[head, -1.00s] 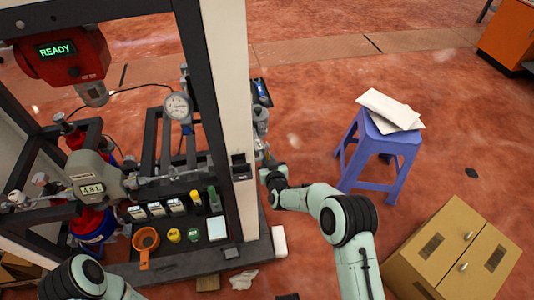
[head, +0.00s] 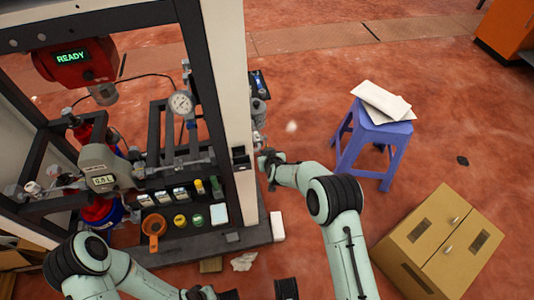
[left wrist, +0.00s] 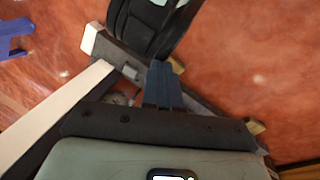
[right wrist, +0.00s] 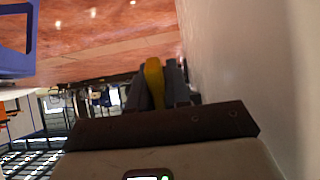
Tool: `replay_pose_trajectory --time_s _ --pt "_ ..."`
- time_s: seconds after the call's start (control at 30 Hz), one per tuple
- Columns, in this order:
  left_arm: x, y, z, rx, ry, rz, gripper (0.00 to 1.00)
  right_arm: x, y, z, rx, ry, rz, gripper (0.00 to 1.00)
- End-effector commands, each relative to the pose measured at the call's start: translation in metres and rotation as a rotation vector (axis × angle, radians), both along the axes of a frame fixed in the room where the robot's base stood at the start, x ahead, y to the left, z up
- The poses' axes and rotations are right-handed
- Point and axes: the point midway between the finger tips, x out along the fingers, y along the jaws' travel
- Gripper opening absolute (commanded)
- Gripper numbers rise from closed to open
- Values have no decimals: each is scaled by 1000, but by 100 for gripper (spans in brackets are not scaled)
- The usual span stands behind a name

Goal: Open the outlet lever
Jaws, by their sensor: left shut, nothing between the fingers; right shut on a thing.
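A yellow lever (right wrist: 154,82), which looks like the outlet lever, shows between the fingers of my right gripper (right wrist: 157,90) in the right wrist view. The fingers are shut on it, close beside a pale wall-like surface. In the head view my right gripper (head: 266,161) is at the right side of the pale post, and the lever itself is hidden there. My left gripper (left wrist: 162,85) is shut and empty in the left wrist view, above the floor and the rack's base. In the head view it is low, near the bottom edge.
The pale post (head: 228,100) stands directly left of my right gripper. A purple stool (head: 372,145) with papers and a cardboard box (head: 440,243) stand to the right. The rack holds a red unit (head: 75,72) reading READY, a gauge (head: 181,103) and small bottles. Floor between post and stool is clear.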

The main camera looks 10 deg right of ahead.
Motion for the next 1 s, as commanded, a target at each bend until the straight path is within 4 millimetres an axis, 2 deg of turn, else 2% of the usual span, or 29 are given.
replay_pose_trajectory --time_s 0.1,0.13,0.17,0.2,0.47,0.63,0.77,1.0 --pt "0 0 0 0 0 0 0 0 0 0 0 -1 0 0" --pt "0 0 0 0 0 0 0 0 0 0 0 -1 0 24" --pt "0 0 0 0 0 0 0 0 0 0 0 -1 0 34" --pt "0 0 0 0 0 0 0 0 0 0 0 -1 0 38" --pt "0 0 0 0 -1 0 0 0 0 0 0 -1 0 38" --pt "-4 -2 4 -5 9 -4 0 -8 0 7 0 -1 0 38" --pt "-12 -6 12 -15 30 -13 0 -25 -1 21 1 -1 0 38" --pt "-30 -14 27 -38 80 -33 0 -68 -2 51 1 -1 0 38"
